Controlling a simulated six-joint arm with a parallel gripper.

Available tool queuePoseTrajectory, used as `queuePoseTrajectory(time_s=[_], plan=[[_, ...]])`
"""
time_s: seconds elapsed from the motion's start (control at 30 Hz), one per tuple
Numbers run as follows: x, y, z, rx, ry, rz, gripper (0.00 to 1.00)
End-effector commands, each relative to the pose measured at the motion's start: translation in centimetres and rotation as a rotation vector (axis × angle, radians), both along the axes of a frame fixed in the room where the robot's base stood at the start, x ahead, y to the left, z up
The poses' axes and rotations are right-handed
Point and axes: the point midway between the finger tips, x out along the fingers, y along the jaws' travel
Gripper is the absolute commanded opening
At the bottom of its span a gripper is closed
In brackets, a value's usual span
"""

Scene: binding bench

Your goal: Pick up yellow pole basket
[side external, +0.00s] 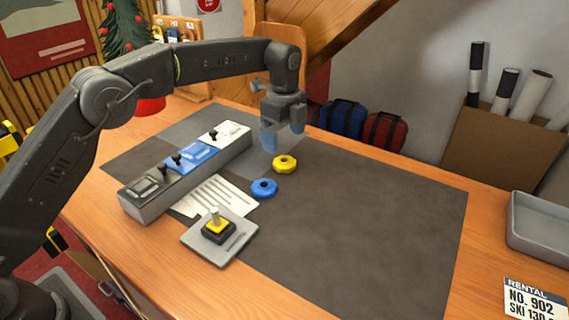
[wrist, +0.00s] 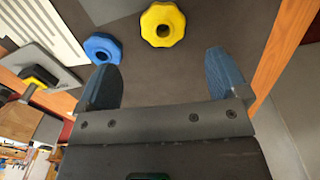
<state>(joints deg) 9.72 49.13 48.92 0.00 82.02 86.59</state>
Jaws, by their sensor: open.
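The yellow pole basket (side external: 285,164) is a ring with a hole in its middle. It lies flat on the dark mat (side external: 370,220). In the wrist view the yellow pole basket (wrist: 163,24) sits beyond my fingertips, between their lines. My gripper (side external: 283,138) is open and empty, above the mat and a little behind the yellow basket, not touching it. Its two blue-tipped fingers also show in the wrist view (wrist: 165,78). A blue pole basket (side external: 264,188) lies close beside the yellow one, nearer the front, and shows in the wrist view (wrist: 102,48).
A grey holder block (side external: 150,205) with several compartments stands left of the baskets. A plate with a yellow-black base and upright peg (side external: 218,228) is in front. A white striped sheet (side external: 225,198) lies between. A grey tray (side external: 540,228) is far right. The mat's right side is clear.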

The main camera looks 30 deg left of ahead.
Motion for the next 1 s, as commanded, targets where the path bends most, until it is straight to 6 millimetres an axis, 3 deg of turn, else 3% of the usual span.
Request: queuePoseTrajectory(time_s=[0.27, 0.6, 0.9, 1.0], plan=[[0.0, 0.0, -2.4, 0.0, 0.0, 0.001, 0.92], [0.4, 0.1, -6.8, 0.0, 0.001, 0.001, 0.92], [0.4, 0.1, -7.3, -0.001, -0.002, 0.001, 0.92], [0.4, 0.1, -7.3, -0.001, -0.002, 0.001, 0.84]])
